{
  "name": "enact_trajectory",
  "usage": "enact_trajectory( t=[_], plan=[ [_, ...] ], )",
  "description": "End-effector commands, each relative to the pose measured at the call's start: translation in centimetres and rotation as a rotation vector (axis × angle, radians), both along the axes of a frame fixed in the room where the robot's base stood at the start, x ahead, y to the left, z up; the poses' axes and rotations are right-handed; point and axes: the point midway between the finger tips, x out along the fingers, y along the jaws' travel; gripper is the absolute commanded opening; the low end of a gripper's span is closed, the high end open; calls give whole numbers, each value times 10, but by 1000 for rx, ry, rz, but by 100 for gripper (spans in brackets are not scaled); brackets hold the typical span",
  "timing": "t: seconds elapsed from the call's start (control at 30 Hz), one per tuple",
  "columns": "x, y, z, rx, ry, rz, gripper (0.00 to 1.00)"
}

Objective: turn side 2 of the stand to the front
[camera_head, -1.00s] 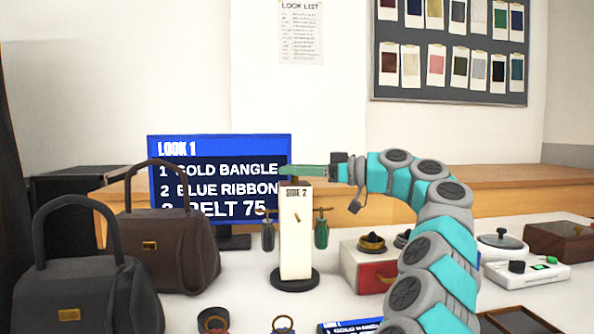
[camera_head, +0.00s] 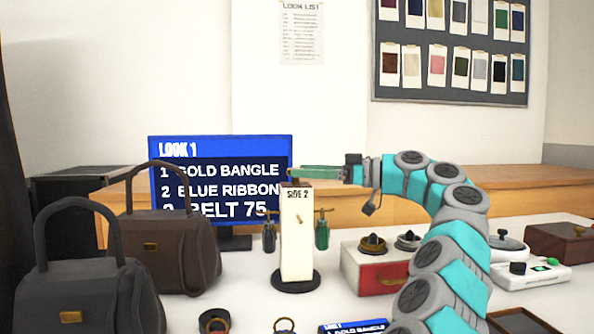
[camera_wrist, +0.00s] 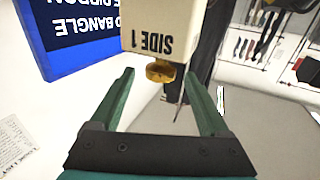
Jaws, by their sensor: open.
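The stand (camera_head: 297,240) is a white upright block on a round black base. In the head view its "SIDE 2" label faces the camera, with a small gold peg below it. A dark item (camera_head: 269,237) hangs at its left and a green one (camera_head: 322,235) at its right. My gripper (camera_head: 291,172) is at the stand's top, pointing left. In the wrist view my gripper (camera_wrist: 160,76) is open, its green fingers either side of a gold knob (camera_wrist: 160,72) in the picture. The stand's "SIDE 1" face (camera_wrist: 155,38) shows upside down there. I cannot tell whether the fingers touch anything.
A blue screen (camera_head: 220,150) stands behind left. Two dark handbags (camera_head: 165,245) (camera_head: 85,290) are at the left. A red-fronted box (camera_head: 383,278) with round items is right of the stand, near my arm. Rings and a small blue display (camera_head: 352,327) are in front.

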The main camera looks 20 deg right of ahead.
Motion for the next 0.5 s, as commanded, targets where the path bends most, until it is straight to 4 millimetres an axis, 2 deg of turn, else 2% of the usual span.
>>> enact_trajectory(
  t=[0.03, 0.2, 0.5],
  plan=[
    [-6, -9, 2, -1, 1, -4, 79],
    [-21, -29, 2, -1, 1, -4, 79],
    [-30, -38, 0, -1, 1, 1, 79]
  ],
)
